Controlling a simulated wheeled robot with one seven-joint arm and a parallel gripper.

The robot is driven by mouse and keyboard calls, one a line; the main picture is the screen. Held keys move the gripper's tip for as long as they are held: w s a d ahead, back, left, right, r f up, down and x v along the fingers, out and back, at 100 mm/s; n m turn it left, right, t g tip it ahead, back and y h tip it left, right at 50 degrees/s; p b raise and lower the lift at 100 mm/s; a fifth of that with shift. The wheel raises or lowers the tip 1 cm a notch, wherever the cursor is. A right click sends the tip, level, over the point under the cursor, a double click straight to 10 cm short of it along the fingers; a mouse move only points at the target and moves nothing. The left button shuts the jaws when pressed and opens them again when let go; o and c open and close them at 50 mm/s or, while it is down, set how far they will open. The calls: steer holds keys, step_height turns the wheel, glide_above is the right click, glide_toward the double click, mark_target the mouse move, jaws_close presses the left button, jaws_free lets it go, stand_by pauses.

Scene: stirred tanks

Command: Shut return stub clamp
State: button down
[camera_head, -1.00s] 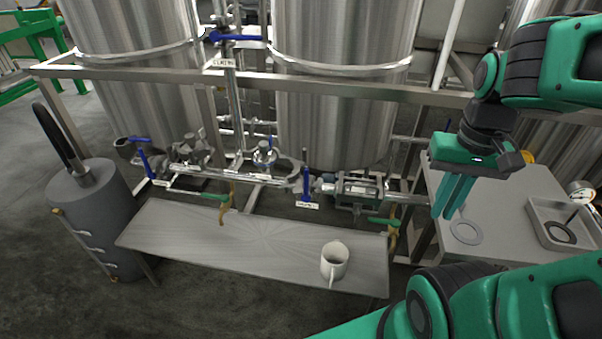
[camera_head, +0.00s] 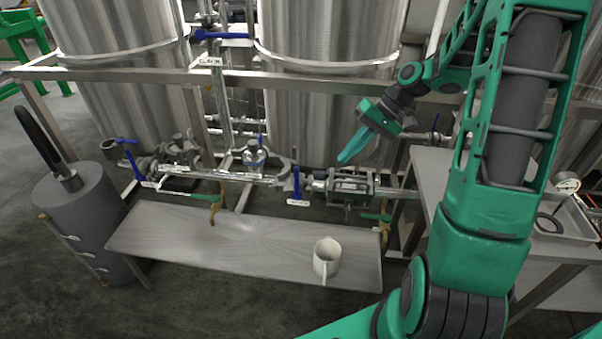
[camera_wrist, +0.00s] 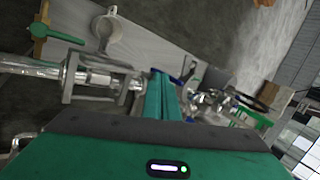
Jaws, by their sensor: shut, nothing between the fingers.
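Piping runs between the tanks and the low bench; I cannot read which fitting is the return stub. A shiny clamp-like pipe fitting (camera_head: 256,156) sits in the middle of the line, and a second fitting (camera_head: 180,148) is to its left. I cannot tell whether either clamp is open or shut. A framed inline unit (camera_head: 350,186) lies right of them; it also shows in the wrist view (camera_wrist: 100,80). My gripper (camera_head: 343,158) is shut and empty, its green fingers pointing down-left above this unit. The fingers (camera_wrist: 160,80) also show in the wrist view.
A white mug (camera_head: 327,258) stands on the low bench (camera_head: 210,240). Blue-handled valves (camera_head: 296,185) and green levers (camera_head: 376,217) stick out from the line. A grey cylinder (camera_head: 80,220) stands left. A tray (camera_head: 575,225) is right.

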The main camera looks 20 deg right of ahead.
mark_target(286, 166)
steer(key=w+a+f+y, duration=0.1)
steer(key=w+a+f, duration=0.1)
steer(key=a+f, duration=0.2)
steer(key=w+a+f+y, duration=0.1)
steer(key=w+a+f, duration=0.2)
steer(key=a, duration=0.4)
steer(key=shift+w+a+f+t, duration=0.15)
steer(key=shift+w+f+t, duration=0.15)
steer(key=shift+f, duration=0.15)
steer(key=shift+s, duration=0.1)
